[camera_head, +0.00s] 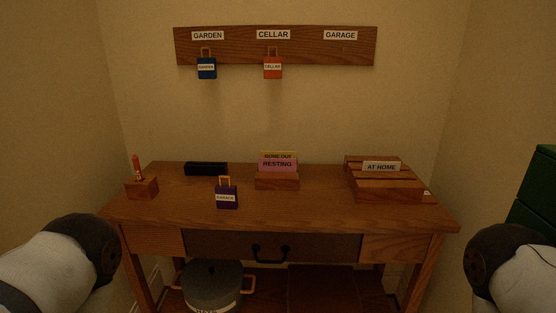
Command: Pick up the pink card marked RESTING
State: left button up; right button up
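The pink card marked RESTING (277,164) stands upright in a small wooden holder (277,182) at the middle of the desk. A yellowish card marked GONE OUT (278,155) stands directly behind it, with only its top strip showing. The lower edge of the pink card is hidden in the holder. Parts of my two arms show at the lower left and lower right, well apart from the card. Neither gripper is in view.
The desk (180,212) also carries a purple GARAGE tag (227,197), a black box (206,169), a wooden block with a red stick (142,188) and a slatted wooden stand with an AT HOME card (381,167). GARDEN (207,69) and CELLAR (273,68) tags hang above.

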aim_at(265, 164)
jog(key=i+j+z, duration=0.15)
jog(key=j+z, duration=0.35)
jog(key=i+j+z, duration=0.1)
jog(key=j+z, duration=0.4)
jog(key=k+j+z, duration=0.1)
jog(key=j+z, duration=0.4)
jog(key=j, duration=0.15)
